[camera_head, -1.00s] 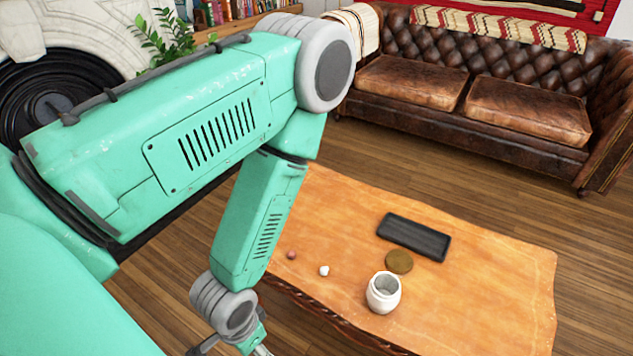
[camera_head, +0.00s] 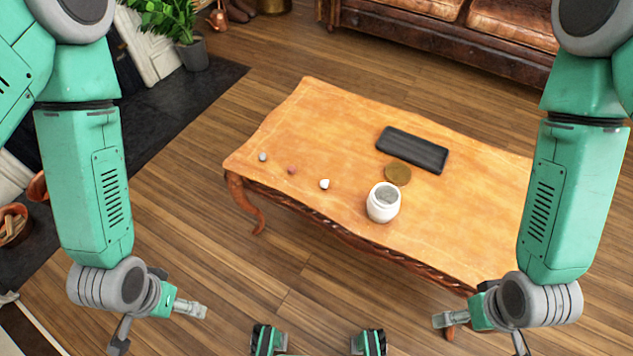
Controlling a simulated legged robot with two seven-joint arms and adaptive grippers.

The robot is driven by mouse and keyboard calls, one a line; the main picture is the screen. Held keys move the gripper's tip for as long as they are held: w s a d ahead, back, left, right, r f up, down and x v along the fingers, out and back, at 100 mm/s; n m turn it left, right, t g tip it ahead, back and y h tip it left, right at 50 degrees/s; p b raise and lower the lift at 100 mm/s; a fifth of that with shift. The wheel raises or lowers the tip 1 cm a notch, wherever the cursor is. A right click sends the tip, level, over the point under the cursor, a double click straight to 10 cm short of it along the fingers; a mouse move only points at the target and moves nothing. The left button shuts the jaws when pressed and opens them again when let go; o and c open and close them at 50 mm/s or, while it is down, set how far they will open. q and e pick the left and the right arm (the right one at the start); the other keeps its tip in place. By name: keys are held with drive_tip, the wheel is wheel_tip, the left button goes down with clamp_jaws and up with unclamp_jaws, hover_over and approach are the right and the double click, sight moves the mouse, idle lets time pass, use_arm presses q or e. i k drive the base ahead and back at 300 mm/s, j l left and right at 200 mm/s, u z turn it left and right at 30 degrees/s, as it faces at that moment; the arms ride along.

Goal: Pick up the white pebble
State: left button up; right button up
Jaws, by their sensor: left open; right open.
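The white pebble (camera_head: 325,184) lies on the wooden table (camera_head: 330,125), near its front edge. It is to the left of a white jar (camera_head: 381,208). A reddish pebble (camera_head: 292,170) and a grey pebble (camera_head: 262,157) lie further left in a loose row with it. My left gripper (camera_head: 160,330) is open and empty, low in front of the table and left of the pebbles. My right gripper (camera_head: 480,336) is open and empty, in front of the table's right part. Both are well apart from the white pebble.
The jar is open at the top. A round brown disc (camera_head: 398,174) and a black tray (camera_head: 412,149) lie behind it. A leather sofa (camera_head: 440,40) stands behind the table. A potted plant (camera_head: 190,50) stands at the back left. The table's left part is mostly bare.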

sight(324, 183)
drive_tip(key=i+j+z, duration=0.2)
drive_tip(key=z, duration=0.2)
drive_tip(key=i+j+z, duration=0.45)
drive_tip(key=k+l, duration=0.05)
drive_tip(key=l, duration=0.05)
